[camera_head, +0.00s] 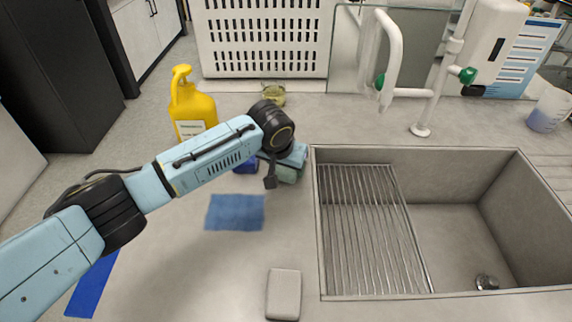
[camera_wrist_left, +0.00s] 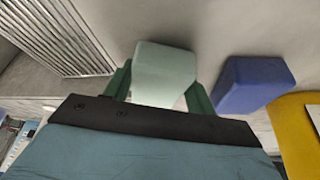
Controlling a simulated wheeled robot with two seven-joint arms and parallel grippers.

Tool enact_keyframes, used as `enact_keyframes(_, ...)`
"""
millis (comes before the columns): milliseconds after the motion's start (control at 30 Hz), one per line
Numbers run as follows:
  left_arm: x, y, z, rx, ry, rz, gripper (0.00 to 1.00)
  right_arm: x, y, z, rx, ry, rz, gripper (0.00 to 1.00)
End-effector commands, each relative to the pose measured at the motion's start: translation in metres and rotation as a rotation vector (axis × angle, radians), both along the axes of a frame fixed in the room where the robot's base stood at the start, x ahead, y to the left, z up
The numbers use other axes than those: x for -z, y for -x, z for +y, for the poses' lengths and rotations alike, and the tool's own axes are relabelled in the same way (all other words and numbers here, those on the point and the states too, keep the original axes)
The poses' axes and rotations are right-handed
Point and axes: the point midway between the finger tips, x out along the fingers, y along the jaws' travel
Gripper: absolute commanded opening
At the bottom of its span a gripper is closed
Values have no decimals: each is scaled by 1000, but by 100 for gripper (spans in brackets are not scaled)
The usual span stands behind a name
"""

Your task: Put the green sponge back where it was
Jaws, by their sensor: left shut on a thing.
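The pale green sponge (camera_wrist_left: 165,68) sits between the two dark green fingers of my left gripper (camera_wrist_left: 160,84) in the left wrist view. The gripper is shut on it. In the head view my left gripper (camera_head: 288,157) is above the counter, left of the sink, and the green sponge (camera_head: 288,174) shows partly below it. I cannot tell whether the sponge touches the counter. A blue sponge (camera_wrist_left: 250,86) lies right beside it in the wrist view; in the head view the blue sponge (camera_head: 245,167) is partly hidden by my arm. My right gripper is not in view.
A grey sponge (camera_head: 284,293) and a blue cloth (camera_head: 235,212) lie on the counter. A yellow bottle (camera_head: 193,107) and a small glass beaker (camera_head: 273,96) stand behind. The sink (camera_head: 455,240) with its metal rack (camera_head: 368,230) is on the right, beneath a white tap (camera_head: 389,55).

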Motion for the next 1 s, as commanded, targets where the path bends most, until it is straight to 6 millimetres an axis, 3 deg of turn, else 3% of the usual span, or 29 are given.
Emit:
enact_keyframes(33,2,0,0,-1,1,1,37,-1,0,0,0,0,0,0)
enact_keyframes(67,2,0,0,-1,1,1,57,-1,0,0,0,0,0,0)
enact_keyframes(233,2,0,0,0,0,1,77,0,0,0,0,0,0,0)
enact_keyframes(633,-8,2,1,0,0,1,77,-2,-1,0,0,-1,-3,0)
enact_keyframes(1000,-78,28,12,0,2,-1,77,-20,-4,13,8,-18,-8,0)
